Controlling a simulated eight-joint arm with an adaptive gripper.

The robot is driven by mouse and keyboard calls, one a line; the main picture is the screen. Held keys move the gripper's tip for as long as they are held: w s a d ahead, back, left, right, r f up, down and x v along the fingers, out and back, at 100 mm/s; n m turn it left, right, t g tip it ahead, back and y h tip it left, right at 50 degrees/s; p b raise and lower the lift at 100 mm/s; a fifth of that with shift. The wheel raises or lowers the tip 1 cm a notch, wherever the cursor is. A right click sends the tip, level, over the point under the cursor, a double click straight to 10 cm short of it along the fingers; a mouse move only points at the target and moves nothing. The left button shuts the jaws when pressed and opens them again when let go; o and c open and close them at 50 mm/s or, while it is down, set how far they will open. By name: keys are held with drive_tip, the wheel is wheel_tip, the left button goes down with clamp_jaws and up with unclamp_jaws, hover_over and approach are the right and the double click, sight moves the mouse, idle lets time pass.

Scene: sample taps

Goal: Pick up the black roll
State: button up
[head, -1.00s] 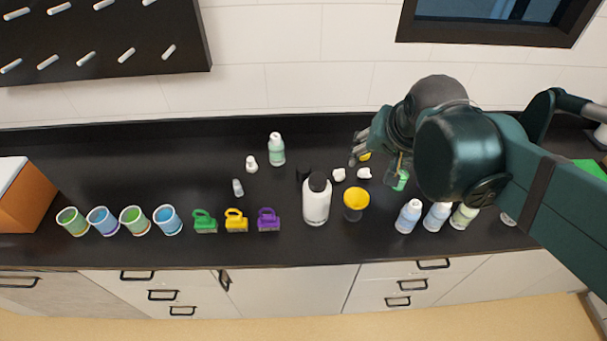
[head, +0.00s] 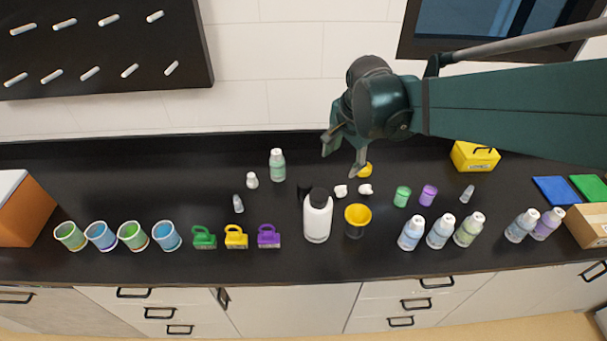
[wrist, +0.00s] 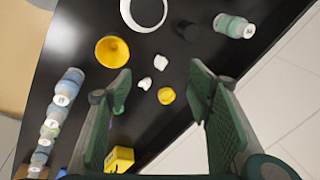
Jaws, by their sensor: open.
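My gripper (head: 341,162) is open and empty above the back middle of the counter, and both fingers show in the wrist view (wrist: 160,78). In the wrist view a dark, roll-like shape (wrist: 200,90) lies against the black counter beside the right finger, partly covered by it. I cannot tell for sure that it is the black roll. A second small black object (wrist: 187,30) stands between the white bottle and the green-white bottle; in the head view a black object (head: 304,193) shows behind the white bottle. Black on black makes outlines hard to read.
Near my gripper are a round yellow object (wrist: 166,95), two white pieces (wrist: 160,62), a yellow funnel (head: 357,216), the white bottle (head: 317,222) and the green-white bottle (head: 277,166). Cups, bottles and a yellow box (head: 474,156) stand farther off. The wall rises behind.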

drive_tip(key=w+a+f+m+g, duration=0.2)
drive_tip(key=w+a+f+m, duration=0.3)
drive_tip(key=w+f, duration=0.35)
drive_tip(key=m+g+b, duration=0.1)
drive_tip(key=m, duration=0.2)
hover_over(305, 183)
drive_tip(key=f, duration=0.8)
drive_tip(key=shift+s+d+f, duration=0.1)
drive_tip(key=shift+d+f, duration=0.15)
drive_tip(key=shift+d, duration=0.05)
drive_tip(key=shift+a+f+m, duration=0.2)
drive_tip(key=shift+f+m, duration=0.1)
drive_tip(key=shift+f, duration=0.15)
drive_tip(key=shift+f, duration=1.25)
drive_tip(key=shift+f, duration=0.15)
drive_tip(key=shift+a+f, duration=0.15)
drive_tip(key=shift+f, duration=2.3)
